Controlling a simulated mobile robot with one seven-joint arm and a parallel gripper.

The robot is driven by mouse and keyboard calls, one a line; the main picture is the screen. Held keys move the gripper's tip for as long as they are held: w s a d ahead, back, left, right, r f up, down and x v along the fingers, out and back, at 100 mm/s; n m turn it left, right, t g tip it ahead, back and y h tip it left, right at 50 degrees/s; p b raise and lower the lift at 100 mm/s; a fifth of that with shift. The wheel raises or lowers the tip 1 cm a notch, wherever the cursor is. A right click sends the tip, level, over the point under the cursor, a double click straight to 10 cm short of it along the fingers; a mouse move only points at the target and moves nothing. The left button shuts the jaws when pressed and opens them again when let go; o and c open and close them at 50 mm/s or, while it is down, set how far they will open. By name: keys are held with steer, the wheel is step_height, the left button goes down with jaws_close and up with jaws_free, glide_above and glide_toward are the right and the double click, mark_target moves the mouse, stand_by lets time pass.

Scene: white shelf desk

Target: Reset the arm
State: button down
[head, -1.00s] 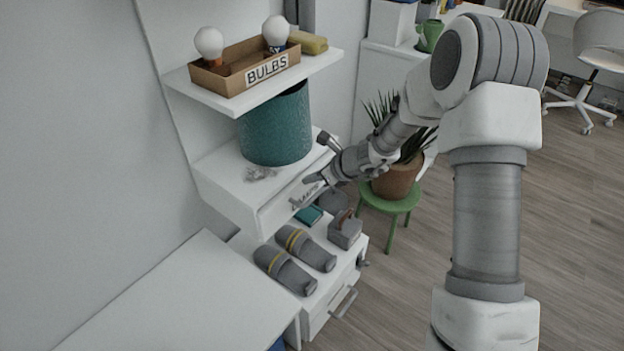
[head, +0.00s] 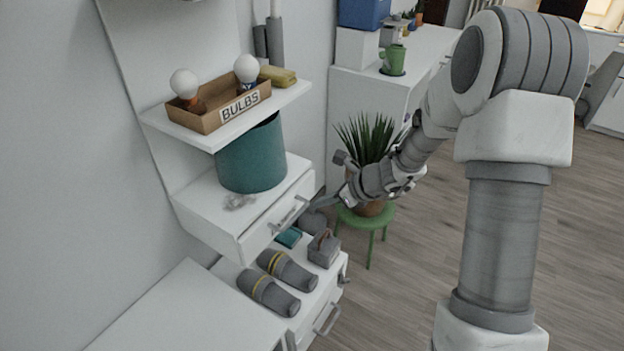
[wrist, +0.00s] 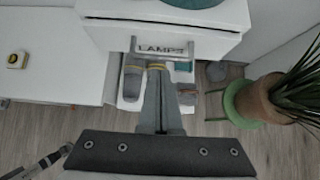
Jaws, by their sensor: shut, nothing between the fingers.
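My gripper (head: 322,203) is at the front of the upper white drawer (head: 262,232), a little to the right of its handle (head: 289,216). In the wrist view my gripper (wrist: 156,68) points at the drawer, whose front carries the label LAMPS (wrist: 165,48). Its two fingers lie together and hold nothing. From these views I cannot tell whether the fingertips touch the handle. The drawer looks shut.
A box marked BULBS (head: 218,106) stands on the shelf above a teal lampshade (head: 251,158). Grey slippers (head: 268,292) lie on the lower unit. A potted plant (head: 369,150) on a green stool (head: 371,219) stands close behind my gripper. Open floor lies to the right.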

steer(key=s+a+r+n+g+h, duration=0.1)
steer(key=s+r+n, duration=1.05)
steer(key=r, duration=0.25)
steer(key=s+d+r+n+t+h, duration=0.1)
steer(key=s+d+r+n+h, duration=0.25)
steer(key=s+n, duration=0.4)
steer(key=s+d+r+n+h, duration=0.35)
steer(key=s+d+n, duration=0.2)
steer(key=s, duration=0.35)
step_height(320, 180, up, 20)
steer(key=p, duration=1.9)
steer(key=shift+s+n+y, duration=0.15)
steer(key=shift+n+y, duration=0.2)
steer(key=shift+y, duration=0.05)
